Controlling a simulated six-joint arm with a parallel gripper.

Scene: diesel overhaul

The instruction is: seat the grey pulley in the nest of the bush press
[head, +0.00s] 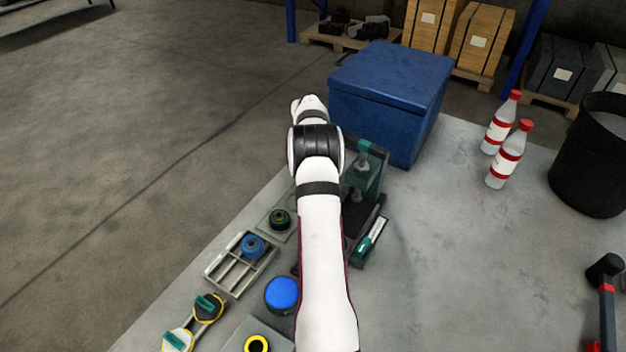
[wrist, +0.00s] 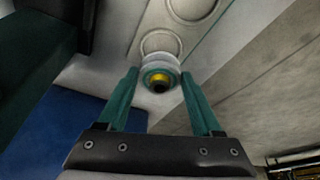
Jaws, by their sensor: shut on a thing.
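In the wrist view my gripper (wrist: 159,80) is shut on a small round part, the grey pulley (wrist: 160,64), which has a yellow ring around a dark centre. The pulley sits between the tips of the two teal fingers. In the head view my white arm hides the gripper and pulley. The bush press (head: 373,178), a dark green frame with a teal top and metal ram, stands just right of the arm. The arm covers part of it, and I cannot make out its nest.
A blue box (head: 385,95) stands behind the press. A black part with a green ring (head: 280,219), a tray (head: 222,268) holding a blue part (head: 253,246), and a blue round piece (head: 282,294) lie left of the arm. Bottles (head: 507,157) stand right; the bench between is mostly clear.

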